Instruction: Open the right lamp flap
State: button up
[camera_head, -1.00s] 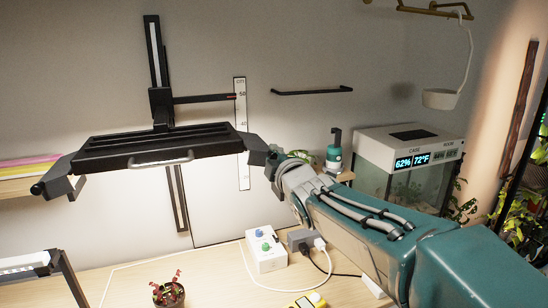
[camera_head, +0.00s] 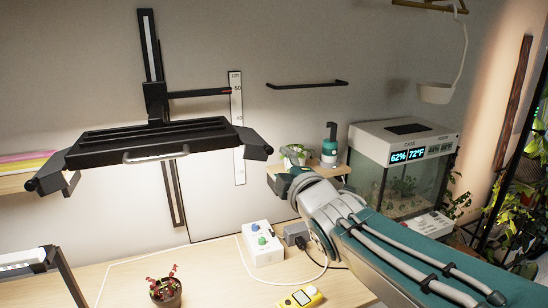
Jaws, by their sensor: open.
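The black lamp (camera_head: 150,137) hangs level from a wall rail, with a silver handle (camera_head: 156,156) on its front edge. The right lamp flap (camera_head: 255,144) is the dark panel at the lamp's right end and slopes downward. The left flap (camera_head: 55,180) hangs at the other end. My gripper (camera_head: 279,184) is open and appears empty, below and right of the right flap, with a gap between them in the picture. Its fingers are small and dark here, partly hidden by my wrist.
A white box with knobs (camera_head: 262,243), a grey plug block (camera_head: 297,234), a yellow meter (camera_head: 300,298) and a potted red plant (camera_head: 165,292) are on the wooden table. A glass case (camera_head: 400,170) and a green bottle (camera_head: 330,146) stand at right.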

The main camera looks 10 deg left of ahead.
jog(key=v, duration=0.3)
jog(key=shift+s+d, duration=0.1)
jog(key=shift+s, duration=0.25)
jog(key=shift+d, duration=0.1)
jog(key=s+d+f+m+g+h, duration=0.2)
jog(key=s+d+f+m+h, duration=0.15)
jog(key=d+f+m, duration=0.35)
jog(key=s+d+f+m+g+h, duration=0.1)
jog(key=s+d+f+m+h, duration=0.1)
jog(key=d+m+h, duration=0.45)
jog(key=s+d+f+m+g, duration=0.3)
jog(key=s+d+f+m, duration=0.1)
jog(key=s, duration=0.3)
jog(key=s+d+f+m+g, duration=0.3)
jog(key=s+d+f+m, duration=0.1)
jog(key=s, duration=0.3)
jog(key=shift+s+f+g, duration=0.3)
jog(key=shift+s+f, duration=0.1)
jog(key=shift+f, duration=0.45)
